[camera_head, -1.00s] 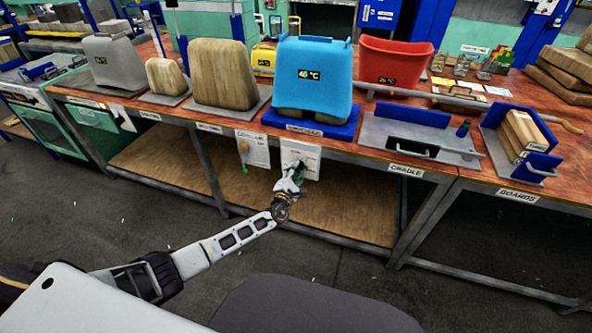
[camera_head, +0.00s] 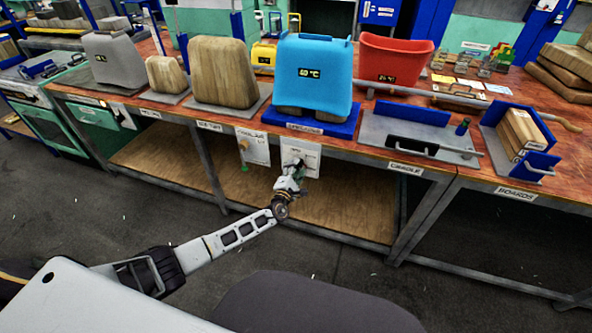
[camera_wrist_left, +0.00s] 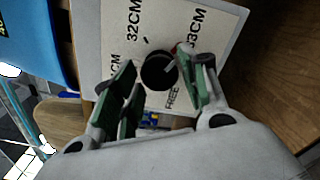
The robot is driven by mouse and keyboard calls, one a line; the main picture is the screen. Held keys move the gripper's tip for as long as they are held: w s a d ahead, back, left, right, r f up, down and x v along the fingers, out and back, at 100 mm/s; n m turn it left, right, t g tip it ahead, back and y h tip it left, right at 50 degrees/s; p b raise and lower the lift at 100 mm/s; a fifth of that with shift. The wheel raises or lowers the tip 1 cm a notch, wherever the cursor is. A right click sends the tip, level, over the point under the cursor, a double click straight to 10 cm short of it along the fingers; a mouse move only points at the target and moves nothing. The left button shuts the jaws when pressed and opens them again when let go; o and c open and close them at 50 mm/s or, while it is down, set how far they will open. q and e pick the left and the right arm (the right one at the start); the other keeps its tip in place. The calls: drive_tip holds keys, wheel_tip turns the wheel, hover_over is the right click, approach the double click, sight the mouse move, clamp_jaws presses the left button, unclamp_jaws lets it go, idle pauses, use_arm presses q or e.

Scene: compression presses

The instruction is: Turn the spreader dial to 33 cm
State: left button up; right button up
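The spreader dial is a black round knob (camera_wrist_left: 158,72) on a white panel (camera_wrist_left: 215,25) in the left wrist view, marked 32CM, 33CM and FREE. A light line on the knob points up and right, towards the 33CM side. My left gripper (camera_wrist_left: 156,75) is at the panel with its fingers apart, one on each side of the knob; I cannot tell whether they touch it. In the head view the panel (camera_head: 311,153) hangs on the bench front below the blue press, and my left gripper (camera_head: 294,176) covers its lower part. My right gripper is not in view.
The blue press (camera_head: 312,85) stands on the bench above the panel, with a wooden form (camera_head: 222,75) to its left and a red bin (camera_head: 398,62) to its right. The floor in front is clear.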

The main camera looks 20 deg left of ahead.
use_arm(q)
drive_tip(key=shift+o, duration=0.8)
drive_tip(key=shift+s, duration=0.1)
drive_tip(key=s, duration=1.1)
drive_tip(key=shift+s+a, duration=0.2)
drive_tip(key=shift+s, duration=0.2)
